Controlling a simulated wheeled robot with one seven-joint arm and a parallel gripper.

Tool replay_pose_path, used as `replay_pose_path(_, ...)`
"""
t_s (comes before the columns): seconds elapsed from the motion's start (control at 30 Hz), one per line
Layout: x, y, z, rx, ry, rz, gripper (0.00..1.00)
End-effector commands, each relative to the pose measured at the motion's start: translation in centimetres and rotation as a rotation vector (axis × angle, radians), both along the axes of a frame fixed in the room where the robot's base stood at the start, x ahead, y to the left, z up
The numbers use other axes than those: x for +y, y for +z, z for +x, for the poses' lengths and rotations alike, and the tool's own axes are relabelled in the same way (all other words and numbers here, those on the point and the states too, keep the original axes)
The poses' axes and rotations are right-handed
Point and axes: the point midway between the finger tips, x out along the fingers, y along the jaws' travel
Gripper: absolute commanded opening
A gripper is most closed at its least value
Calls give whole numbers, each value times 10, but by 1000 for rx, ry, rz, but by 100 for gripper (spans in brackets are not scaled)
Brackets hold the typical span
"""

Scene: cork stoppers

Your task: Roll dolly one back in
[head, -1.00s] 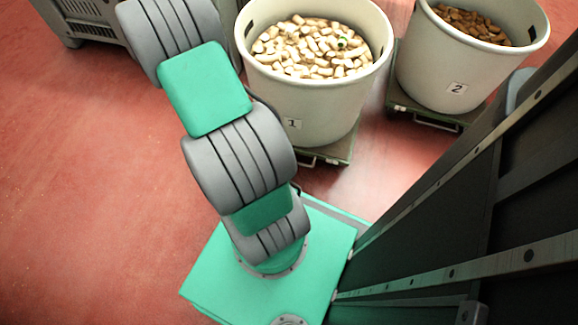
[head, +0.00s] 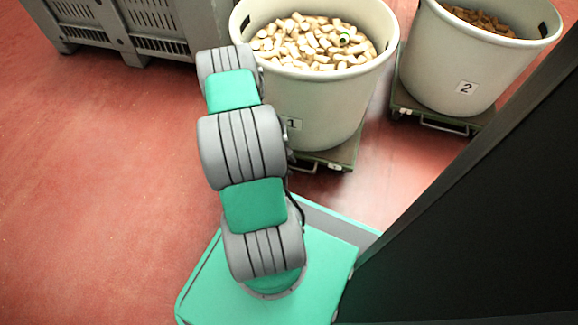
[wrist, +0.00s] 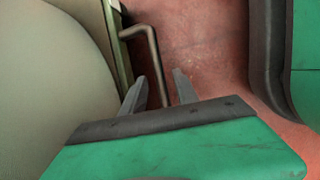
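Dolly one (head: 343,153) is a low green platform under the pale bin labelled 1 (head: 318,108), which is full of cork stoppers (head: 310,43). In the wrist view the bin wall (wrist: 45,85) fills the left side, with the dolly's edge (wrist: 117,45) beside it. A bent metal handle (wrist: 154,60) sticks out from the dolly. My gripper (wrist: 160,76) is open, with one finger on each side of the handle in the picture. I cannot tell whether either finger touches it. The gripper is hidden behind my arm in the head view.
A second bin, labelled 2 (head: 475,65), holds browner corks on its own dolly (head: 440,121) to the right. A grey slatted crate (head: 130,28) stands at the back left. A dark panel (head: 480,210) closes off the right. The red floor (head: 90,180) is clear at left.

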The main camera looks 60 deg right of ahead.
Motion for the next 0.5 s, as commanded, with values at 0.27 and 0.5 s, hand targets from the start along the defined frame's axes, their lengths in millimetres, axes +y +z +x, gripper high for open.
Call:
replay_pose_path(0.27,0,1,0,0,0,1,20)
replay_pose_path(0.5,1,1,0,0,0,1,0)
